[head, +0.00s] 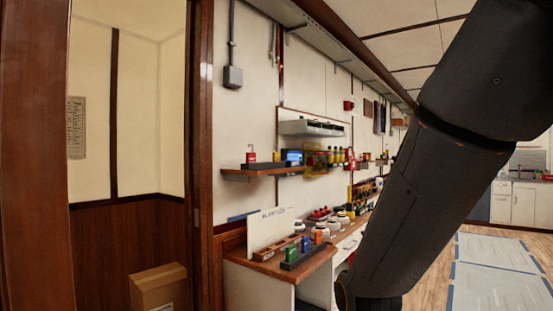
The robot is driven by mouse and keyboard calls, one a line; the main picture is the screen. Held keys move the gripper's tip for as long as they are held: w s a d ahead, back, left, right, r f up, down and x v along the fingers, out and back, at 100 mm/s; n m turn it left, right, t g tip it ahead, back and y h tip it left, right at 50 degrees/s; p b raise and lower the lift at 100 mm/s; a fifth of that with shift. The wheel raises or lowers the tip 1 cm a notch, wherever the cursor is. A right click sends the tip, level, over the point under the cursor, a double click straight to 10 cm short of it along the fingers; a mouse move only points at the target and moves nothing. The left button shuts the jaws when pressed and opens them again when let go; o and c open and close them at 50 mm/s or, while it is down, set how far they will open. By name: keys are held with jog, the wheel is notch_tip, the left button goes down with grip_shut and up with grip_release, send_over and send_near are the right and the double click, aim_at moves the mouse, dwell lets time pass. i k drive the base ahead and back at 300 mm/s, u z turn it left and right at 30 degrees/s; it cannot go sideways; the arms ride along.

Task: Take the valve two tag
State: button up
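I cannot pick out a valve two tag in the head view; the items are too small to read. On the near end of the lower bench (268,267), small green, orange and blue pieces sit at a dark rack (304,258). A white board (270,228) with unreadable lettering stands behind them. A small red item (251,157) stands on the upper shelf (262,171), and another red item (350,163) is farther along. My dark arm crosses the right side and hides part of the bench. My gripper is out of view.
Red and white round items (320,222) crowd the bench farther back. A blue box (291,157) and yellow items (337,155) line the upper shelf. A wooden door frame (200,150) and cardboard box (158,287) are at left. Open floor (490,283) lies at right.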

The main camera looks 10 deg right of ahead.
aim_at(275, 156)
jog(key=k, duration=0.65)
jog(key=z, duration=0.5)
jog(key=i, duration=0.85)
jog(key=z, duration=0.5)
jog(key=i, duration=0.85)
jog(key=u, duration=0.9)
jog(key=i, duration=0.75)
jog(key=u, duration=0.75)
